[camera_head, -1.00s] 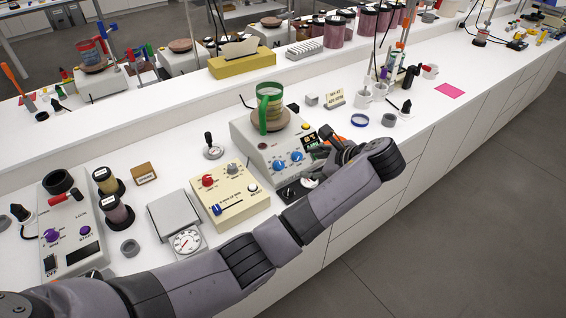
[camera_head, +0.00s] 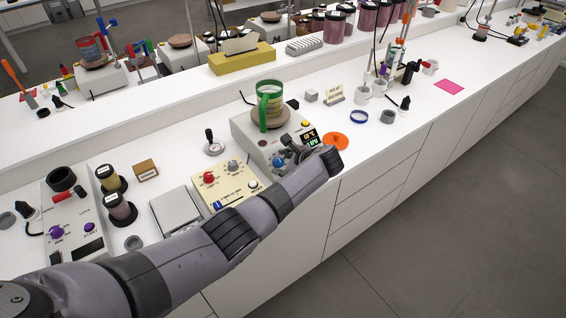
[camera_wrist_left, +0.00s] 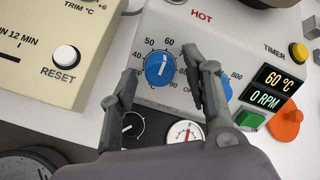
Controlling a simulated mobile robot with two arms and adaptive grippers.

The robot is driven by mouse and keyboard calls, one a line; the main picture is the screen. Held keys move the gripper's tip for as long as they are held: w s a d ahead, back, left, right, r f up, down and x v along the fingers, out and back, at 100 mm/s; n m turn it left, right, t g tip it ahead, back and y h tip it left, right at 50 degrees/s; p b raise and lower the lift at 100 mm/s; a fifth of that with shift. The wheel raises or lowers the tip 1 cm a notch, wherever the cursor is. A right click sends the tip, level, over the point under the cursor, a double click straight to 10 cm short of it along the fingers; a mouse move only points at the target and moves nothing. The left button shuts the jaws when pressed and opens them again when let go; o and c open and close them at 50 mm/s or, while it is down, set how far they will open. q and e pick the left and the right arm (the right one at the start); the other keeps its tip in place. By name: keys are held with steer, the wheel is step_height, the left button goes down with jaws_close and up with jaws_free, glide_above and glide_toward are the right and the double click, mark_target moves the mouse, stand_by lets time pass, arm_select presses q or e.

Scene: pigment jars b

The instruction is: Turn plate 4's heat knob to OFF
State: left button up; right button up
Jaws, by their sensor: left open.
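The hot plate (camera_head: 245,125) stands mid-bench with a green-handled beaker (camera_head: 268,100) on its round top. Its number is not readable. In the left wrist view, the blue heat knob (camera_wrist_left: 159,69) has a white mark pointing up, near the 50 to 60 side of its scale. The OFF mark at its lower left is partly covered by a finger. My left gripper (camera_wrist_left: 166,82) is open, its fingers on either side of this knob; contact cannot be told. The second blue knob (camera_wrist_left: 226,90) is partly behind the right finger. The display (camera_wrist_left: 279,88) reads 60 °C and 0 RPM. My right gripper is out of view.
A cream timer box (camera_head: 226,184) with a RESET button (camera_wrist_left: 66,57) stands left of the plate. An orange piece (camera_head: 335,141) lies to the right. Jars (camera_head: 119,208) stand farther left. Bench is clearer right.

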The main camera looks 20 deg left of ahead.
arm_select(q)
steer(key=shift+c, duration=0.5)
jaws_close()
